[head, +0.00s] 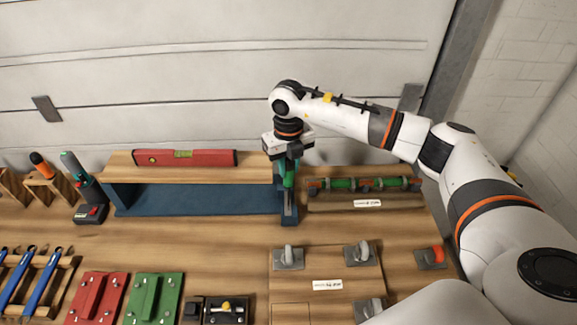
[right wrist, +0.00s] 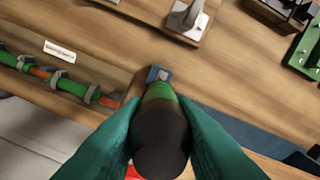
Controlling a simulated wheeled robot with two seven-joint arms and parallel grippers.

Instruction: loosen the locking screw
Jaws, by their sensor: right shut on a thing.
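My right gripper (head: 288,176) points down at the right end of the wooden shelf and is shut on an upright tool with a dark-capped green handle (right wrist: 160,135). In the right wrist view my teal fingers close on the handle from both sides. Below it, a narrow grey part stands over a small blue bracket (head: 289,221); the bracket also shows in the right wrist view (right wrist: 153,73). I cannot make out the locking screw or whether the tool's tip touches it. My left gripper is in neither view.
A red spirit level (head: 200,158) lies on the shelf, above a blue panel (head: 200,199). Green and orange rods (head: 362,184) sit in clips on the right. Grey knobs (head: 288,258) stand in front. Red (head: 97,297) and green (head: 153,298) blocks are front left.

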